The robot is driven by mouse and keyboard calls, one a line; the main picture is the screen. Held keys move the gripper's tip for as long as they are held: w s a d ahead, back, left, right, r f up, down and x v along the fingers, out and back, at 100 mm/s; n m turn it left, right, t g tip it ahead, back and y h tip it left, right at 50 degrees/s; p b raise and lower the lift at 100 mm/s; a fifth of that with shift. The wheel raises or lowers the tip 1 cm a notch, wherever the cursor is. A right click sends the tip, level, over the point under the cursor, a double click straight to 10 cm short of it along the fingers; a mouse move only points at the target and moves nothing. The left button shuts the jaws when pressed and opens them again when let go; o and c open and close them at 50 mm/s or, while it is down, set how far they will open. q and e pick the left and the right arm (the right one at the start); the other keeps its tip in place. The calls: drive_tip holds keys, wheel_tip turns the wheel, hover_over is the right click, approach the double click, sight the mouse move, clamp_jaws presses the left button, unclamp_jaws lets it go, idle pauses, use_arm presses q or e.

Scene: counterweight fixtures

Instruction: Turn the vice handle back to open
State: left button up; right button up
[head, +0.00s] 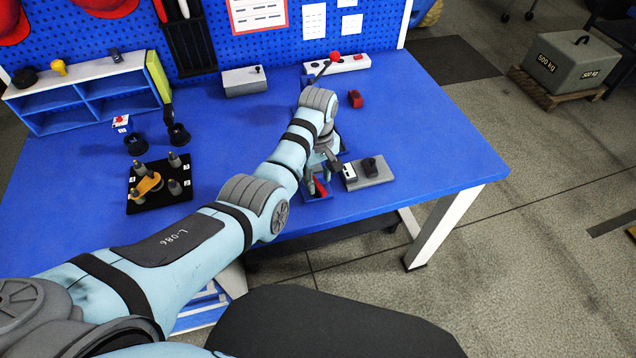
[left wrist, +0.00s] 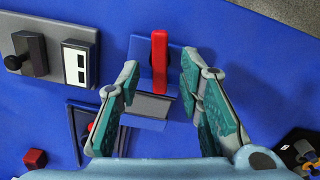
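The vice handle is a red bar (left wrist: 159,62) on a small blue vice with grey parts (left wrist: 150,104). In the left wrist view it points straight up and down the picture. In the head view the red handle (head: 320,187) shows near the table's front edge, partly hidden by my gripper. My left gripper (left wrist: 160,72) is open, with one finger on each side of the handle. Gaps show between the handle and both fingers. It also shows in the head view (head: 319,182), low over the vice. My right gripper is in neither view.
A grey block with a black lever (head: 370,171) stands right of the vice, beside a white display (head: 349,172). A red block (head: 355,98) lies farther back. A black plate with pegs (head: 160,184) is at the left. The table's right part is clear.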

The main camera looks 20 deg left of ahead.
use_arm(q)
drive_tip(key=shift+f, duration=0.8)
clamp_jaws()
